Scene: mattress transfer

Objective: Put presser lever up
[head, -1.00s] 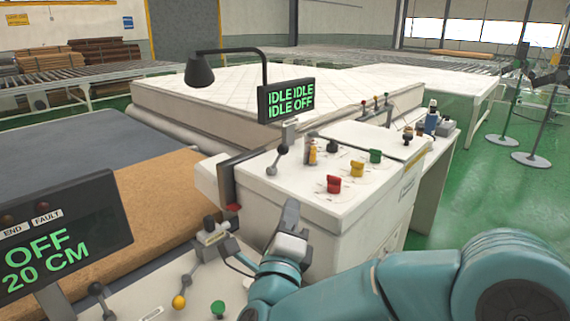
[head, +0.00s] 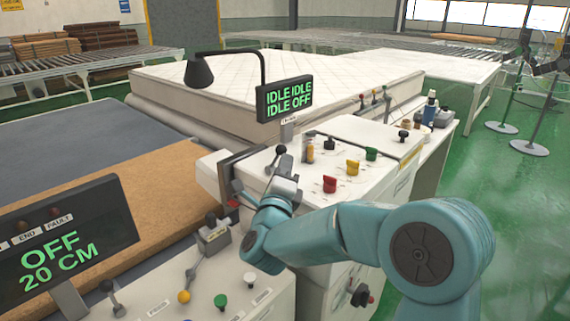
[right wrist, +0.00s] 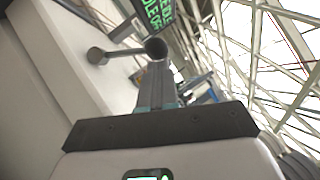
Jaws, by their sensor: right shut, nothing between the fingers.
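A short lever with a dark ball knob (head: 281,150) stands on the white control cabinet (head: 345,128), below the small display. Its label is too small to read. The knob also shows in the right wrist view (right wrist: 156,47), straight ahead of the fingers. My right gripper (head: 287,163) is shut and empty, with its tips close to this lever; I cannot tell whether they touch it. The gripper hides the lever's base in the head view. The shut fingers also show in the right wrist view (right wrist: 158,84). My left gripper is not in view.
The display (head: 285,98) reads IDLE IDLE IDLE OFF. Red (head: 330,184), yellow (head: 352,167) and green (head: 371,153) knobs stand right of the lever. A nearer panel (head: 235,285) carries more levers and an OFF 20 CM display (head: 60,245). A white mattress (head: 230,85) lies behind.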

